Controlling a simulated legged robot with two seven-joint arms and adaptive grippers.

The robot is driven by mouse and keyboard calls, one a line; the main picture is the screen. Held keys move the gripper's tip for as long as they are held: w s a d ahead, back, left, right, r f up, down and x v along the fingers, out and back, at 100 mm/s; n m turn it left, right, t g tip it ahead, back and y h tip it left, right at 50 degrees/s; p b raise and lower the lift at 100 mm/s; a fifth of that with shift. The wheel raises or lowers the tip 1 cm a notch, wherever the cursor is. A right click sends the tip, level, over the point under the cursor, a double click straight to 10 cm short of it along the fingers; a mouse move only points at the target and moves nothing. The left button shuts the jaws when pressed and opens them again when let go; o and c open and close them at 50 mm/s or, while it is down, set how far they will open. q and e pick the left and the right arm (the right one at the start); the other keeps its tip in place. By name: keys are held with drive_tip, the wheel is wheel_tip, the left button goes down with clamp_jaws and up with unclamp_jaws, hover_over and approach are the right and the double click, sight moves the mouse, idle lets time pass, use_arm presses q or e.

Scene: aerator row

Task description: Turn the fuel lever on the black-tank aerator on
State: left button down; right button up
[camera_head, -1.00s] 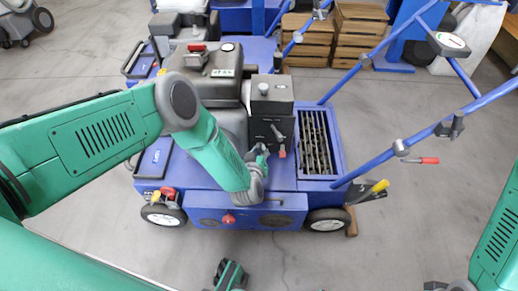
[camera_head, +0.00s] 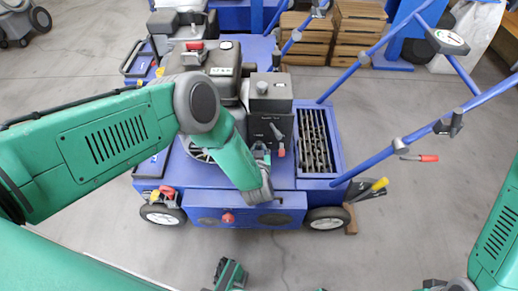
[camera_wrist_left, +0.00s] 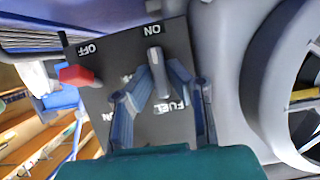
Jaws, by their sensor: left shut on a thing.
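The black-tank aerator is a blue machine with a black tank (camera_head: 222,58) and a dark control panel (camera_head: 284,126). In the left wrist view the panel (camera_wrist_left: 112,98) shows upside down, with OFF, ON and FUEL in white. The grey fuel lever (camera_wrist_left: 155,58) lies between the FUEL and ON words, its end close to ON. My left gripper (camera_wrist_left: 158,82) is shut on this lever, a finger on each side. In the head view my left gripper (camera_head: 262,152) is at the panel's lower left, and the fuel lever is mostly hidden.
A red-tipped lever (camera_wrist_left: 76,75) sits beside the fuel lever on the same panel; it shows in the head view too (camera_head: 281,151). Blue handlebars (camera_head: 398,148) reach out to the right. Another aerator (camera_head: 172,28) and wooden crates (camera_head: 358,35) stand behind.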

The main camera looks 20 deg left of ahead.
use_arm(q)
drive_tip(key=shift+s+d+f, duration=0.15)
drive_tip(key=shift+s+f, duration=0.2)
drive_tip(key=c, duration=1.6)
unclamp_jaws()
drive_tip(key=shift+w+r, duration=0.1)
drive_tip(key=shift+w, duration=0.05)
drive_tip(key=shift+r, duration=0.15)
drive_tip(key=v, duration=1.1)
drive_tip(key=shift+s+d, duration=0.1)
drive_tip(key=shift+s, duration=0.3)
